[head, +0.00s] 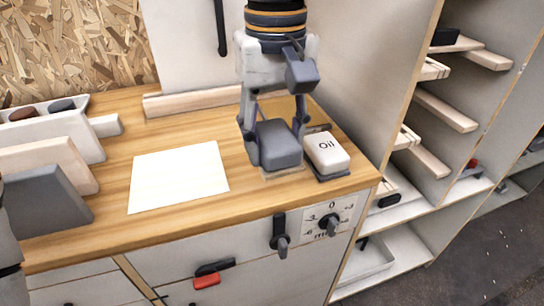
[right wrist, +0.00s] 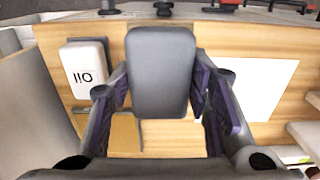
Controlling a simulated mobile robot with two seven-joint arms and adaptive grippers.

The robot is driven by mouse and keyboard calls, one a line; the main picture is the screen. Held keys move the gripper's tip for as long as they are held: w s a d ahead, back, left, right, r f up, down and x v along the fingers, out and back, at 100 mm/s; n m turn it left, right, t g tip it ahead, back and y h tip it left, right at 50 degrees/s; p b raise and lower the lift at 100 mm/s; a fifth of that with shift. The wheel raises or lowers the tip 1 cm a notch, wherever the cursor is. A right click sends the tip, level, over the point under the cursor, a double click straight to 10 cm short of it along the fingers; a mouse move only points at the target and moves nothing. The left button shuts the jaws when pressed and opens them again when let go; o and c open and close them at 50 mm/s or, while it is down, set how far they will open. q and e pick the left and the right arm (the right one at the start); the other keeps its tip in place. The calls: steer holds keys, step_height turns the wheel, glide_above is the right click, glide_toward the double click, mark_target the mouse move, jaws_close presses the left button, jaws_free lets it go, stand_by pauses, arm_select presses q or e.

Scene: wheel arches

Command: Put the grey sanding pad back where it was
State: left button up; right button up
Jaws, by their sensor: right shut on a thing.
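The grey sanding pad (head: 280,147) is a rounded dark grey block. My right gripper (head: 273,128) points down and is shut on it, with a finger on each side. In the right wrist view the pad (right wrist: 162,72) fills the space between the fingers. In the head view it is just left of the white block marked "Oil" (head: 327,152), over the worktop near its front edge. A pale patch (head: 284,175) shows under its front side. I cannot tell whether the pad touches the top. My left gripper is not in view.
The Oil block sits on a dark base. A white sheet (head: 178,177) lies left of the pad on the wooden worktop (head: 115,150). A rack with upright panels (head: 45,195) stands at the left. A wall panel and shelves (head: 440,110) bound the right side.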

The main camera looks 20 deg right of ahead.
mark_target(271, 122)
steer(key=w+f, duration=0.2)
steer(key=f, duration=0.1)
steer(key=shift+w+d+f, duration=0.1)
steer(key=shift+w+d, duration=0.05)
steer(key=shift+w, duration=0.15)
steer(key=shift+w+f, duration=0.15)
steer(key=shift+f, duration=0.75)
steer(key=shift+w+f, duration=0.1)
steer(key=shift+f, duration=0.75)
steer(key=shift+f, duration=0.1)
steer(key=o, duration=1.1)
step_height(271, 122, up, 12)
steer(key=shift+r, duration=0.15)
